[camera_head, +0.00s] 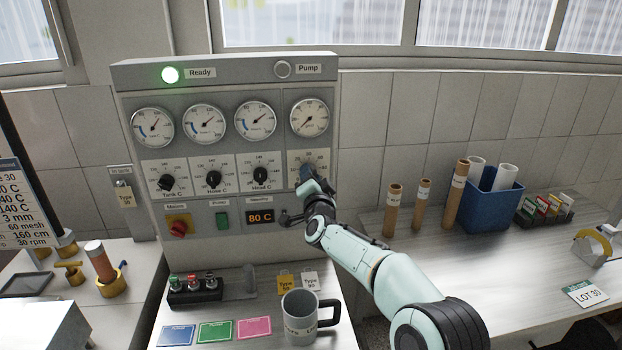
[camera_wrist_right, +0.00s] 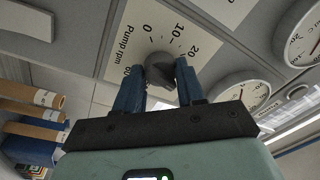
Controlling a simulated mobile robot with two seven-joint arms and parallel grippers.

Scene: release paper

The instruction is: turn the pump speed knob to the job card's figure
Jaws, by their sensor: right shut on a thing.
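The grey pump speed knob (camera_wrist_right: 160,68) sits on a dial plate (camera_wrist_right: 128,45) marked "Pump rpm", with 0, 10, 20 and 60 readable. My right gripper (camera_wrist_right: 158,82) is shut on it, a blue finger on each side. I cannot tell where its pointer points. In the head view my right gripper (camera_head: 307,176) covers the knob at the panel's right column. A card (camera_head: 17,205) at the left edge is cut off; its bottom line reads "30 rpm". My left gripper is not in view.
Close left of the gripper are three black knobs, the nearest being Head C (camera_head: 260,175). The pump gauge (camera_head: 309,117) is above. The Ready lamp (camera_head: 170,75) glows green; the Pump lamp (camera_head: 282,69) is unlit. A grey mug (camera_head: 301,316) stands below my right arm.

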